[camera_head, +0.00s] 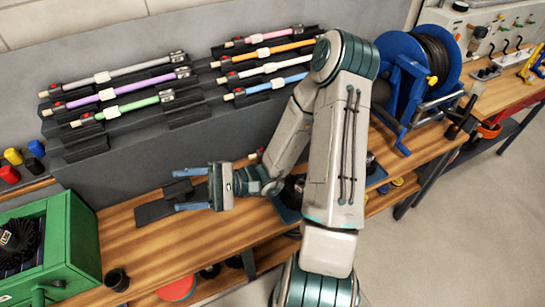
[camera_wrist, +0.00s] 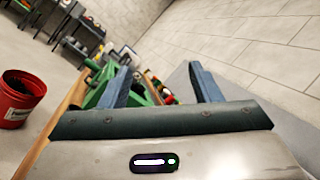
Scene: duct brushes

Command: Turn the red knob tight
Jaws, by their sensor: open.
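I cannot single out one red knob for certain. Small red parts show near the left ends of several rods on the wall rack, such as one by the purple rod (camera_head: 106,95) and one by the orange rod (camera_head: 265,52). A red cap (camera_head: 9,174) also sits at the far left, beside yellow and blue ones. My gripper (camera_head: 176,190) is open, its blue fingers pointing left above the wooden bench, below the rack and apart from the rods. In the wrist view the open fingers (camera_wrist: 162,82) have nothing visible between them but blurred background.
A dark plate (camera_head: 154,211) lies on the bench under my gripper. A green cabinet (camera_head: 82,240) stands at left, with a small black cup (camera_head: 117,280) near it. A blue hose reel (camera_head: 402,62) stands at right. A red bucket (camera_wrist: 17,98) is on the floor.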

